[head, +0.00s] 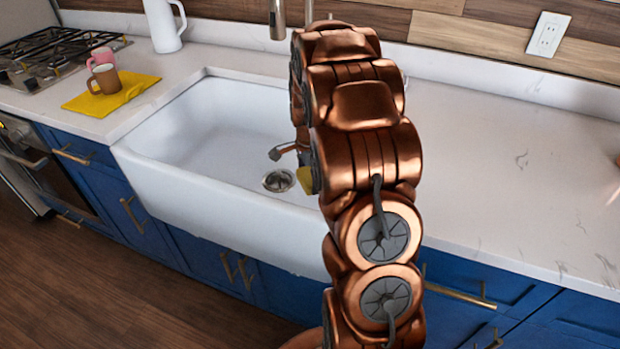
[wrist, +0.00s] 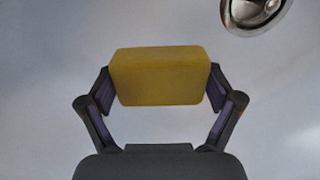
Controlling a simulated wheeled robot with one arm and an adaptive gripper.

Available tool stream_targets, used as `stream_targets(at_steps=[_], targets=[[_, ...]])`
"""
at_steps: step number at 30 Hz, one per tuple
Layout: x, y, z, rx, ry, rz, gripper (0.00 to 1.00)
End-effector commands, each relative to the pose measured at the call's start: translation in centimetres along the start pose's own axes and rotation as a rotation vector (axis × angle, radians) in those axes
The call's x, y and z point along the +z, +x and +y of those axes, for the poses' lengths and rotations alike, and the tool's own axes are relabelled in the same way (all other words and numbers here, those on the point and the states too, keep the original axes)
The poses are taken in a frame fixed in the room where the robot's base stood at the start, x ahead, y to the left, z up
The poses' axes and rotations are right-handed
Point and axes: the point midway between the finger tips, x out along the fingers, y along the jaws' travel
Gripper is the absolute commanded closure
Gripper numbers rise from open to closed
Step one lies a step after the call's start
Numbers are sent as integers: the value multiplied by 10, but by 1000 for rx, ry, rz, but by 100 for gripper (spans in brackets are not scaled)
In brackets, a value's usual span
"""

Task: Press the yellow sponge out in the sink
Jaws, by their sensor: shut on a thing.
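The yellow sponge (wrist: 160,76) is a small block held between the two fingers of my gripper (wrist: 160,92) in the wrist view. The fingers touch its left and right ends. In the head view a bit of the sponge (head: 304,181) shows at the left of my arm, over the sink. My arm hides most of the gripper there. The white sink (head: 205,135) is empty apart from its metal drain (head: 278,180). The drain (wrist: 256,10) also shows at the top right of the wrist view. I cannot tell whether the sponge touches the sink floor.
A yellow cloth (head: 112,98) with a brown mug (head: 104,79) and a pink mug (head: 101,58) lies left of the sink. A white pitcher (head: 164,25) stands behind. The faucet (head: 277,20) hangs over the back. The right counter (head: 500,150) is mostly clear.

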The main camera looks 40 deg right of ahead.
Motion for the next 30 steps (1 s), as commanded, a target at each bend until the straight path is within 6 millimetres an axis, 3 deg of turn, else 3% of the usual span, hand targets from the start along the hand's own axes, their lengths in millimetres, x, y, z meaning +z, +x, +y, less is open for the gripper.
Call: stream_targets(at_steps=[11, 30], targets=[[0, 11, 0, 2, 0, -1, 42], [0, 70, 1, 1, 1, -2, 42]])
